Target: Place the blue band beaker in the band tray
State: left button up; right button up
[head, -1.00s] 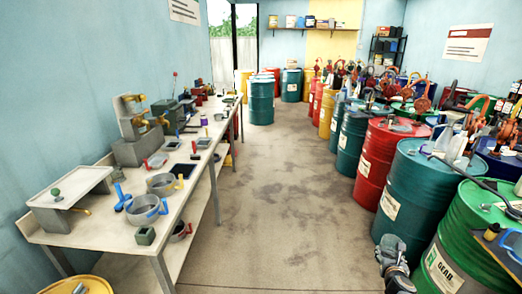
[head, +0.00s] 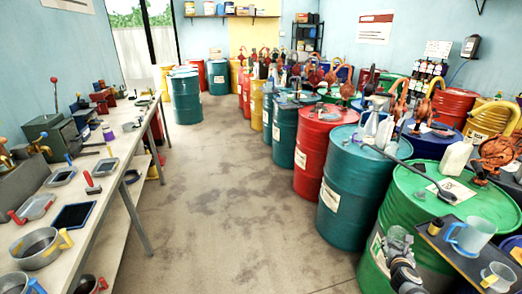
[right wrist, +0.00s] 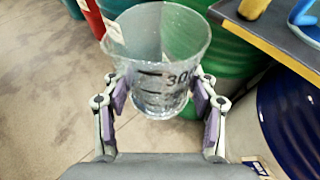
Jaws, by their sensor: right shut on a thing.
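My right gripper (head: 402,266) is shut on a clear beaker (head: 397,241), low in the head view in front of the green drum. In the right wrist view the beaker (right wrist: 160,50) stands nearly upright between the purple pads of the gripper (right wrist: 162,95). It has black marks and the number 300; I cannot make out a blue band on it. I cannot tell which is the band tray. My left gripper is out of view.
A dark shelf (head: 455,262) beside the green drum (head: 408,195) holds a blue-handled jug (head: 469,236) and a clear cup (head: 497,277). Drums line the right side. The bench (head: 120,165) runs along the left with pans and tools. The floor (head: 220,190) between is clear.

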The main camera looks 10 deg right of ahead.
aim_at(37, 209)
jog(key=i+u, duration=0.2)
jog(key=u, duration=0.2)
jog(key=i+l+u, duration=0.15)
jog(key=u, duration=0.2)
jog(key=i+l+u, duration=0.15)
jog(key=u, duration=0.25)
jog(key=i+l+u, duration=0.15)
jog(key=u, duration=0.25)
